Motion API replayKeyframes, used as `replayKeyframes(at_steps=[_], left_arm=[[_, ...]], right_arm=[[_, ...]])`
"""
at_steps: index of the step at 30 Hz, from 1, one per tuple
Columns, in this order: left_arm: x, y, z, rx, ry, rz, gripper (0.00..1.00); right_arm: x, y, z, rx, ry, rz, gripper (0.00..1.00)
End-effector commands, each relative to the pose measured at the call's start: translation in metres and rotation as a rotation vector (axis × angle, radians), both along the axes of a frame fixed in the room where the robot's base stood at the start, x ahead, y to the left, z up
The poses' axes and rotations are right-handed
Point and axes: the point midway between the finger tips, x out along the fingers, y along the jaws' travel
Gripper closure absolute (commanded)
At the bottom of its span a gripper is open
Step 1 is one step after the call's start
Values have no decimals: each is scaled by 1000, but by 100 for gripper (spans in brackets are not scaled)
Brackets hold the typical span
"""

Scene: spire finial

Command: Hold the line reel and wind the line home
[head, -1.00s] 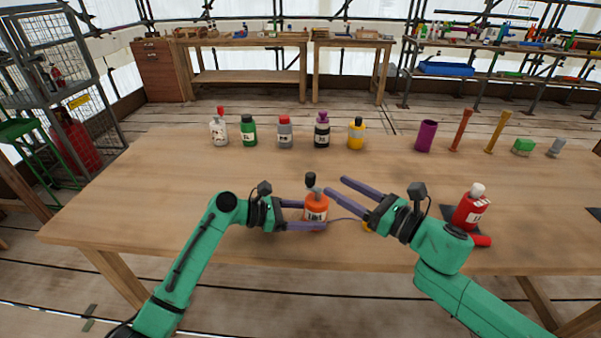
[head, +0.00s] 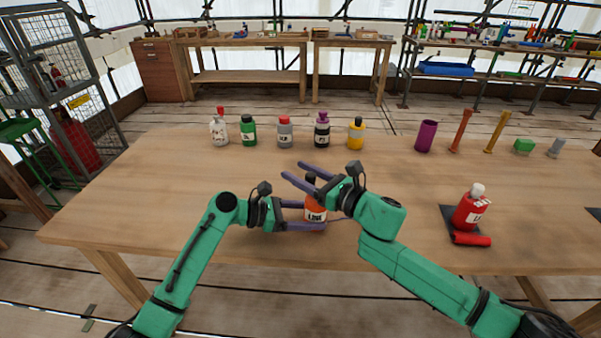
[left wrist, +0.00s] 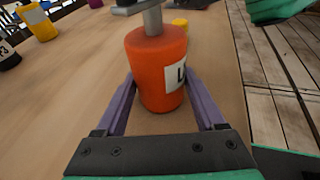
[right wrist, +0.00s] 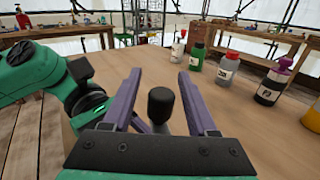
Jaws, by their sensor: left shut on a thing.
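The orange line reel (head: 316,214) stands upright at the table's front middle, with a partly readable white label. My left gripper (head: 322,215) is shut on it, one finger on each side; the left wrist view also shows the reel (left wrist: 158,70) between the fingers. A grey post and crank arm (left wrist: 150,14) rise from its top. The crank's black knob (right wrist: 160,105) stands between the fingers of my right gripper (right wrist: 160,72), which is open with gaps on both sides. A yellow disc (left wrist: 180,22) lies beyond the reel; the right arm hides it in the head view.
Several labelled bottles (head: 285,133) line the back of the table (head: 180,185). A red bottle (head: 470,208) stands on a dark mat at the right, with a red cylinder (head: 470,239) in front. The table's left side is clear.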

Motion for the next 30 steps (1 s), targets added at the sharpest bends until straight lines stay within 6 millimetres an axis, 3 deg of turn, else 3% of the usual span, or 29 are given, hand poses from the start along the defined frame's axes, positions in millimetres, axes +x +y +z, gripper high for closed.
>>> replayKeyframes(at_steps=[1,4,17,30], left_arm=[[0,1,-1,3,2,0,60],[0,1,-1,2,2,0,60],[0,1,-1,2,1,1,60],[0,1,0,1,1,2,60]], right_arm=[[0,0,0,0,0,0,63],[0,0,0,0,0,0,100],[1,0,-1,-1,7,-52,100],[13,-11,-2,-3,27,-348,100]])
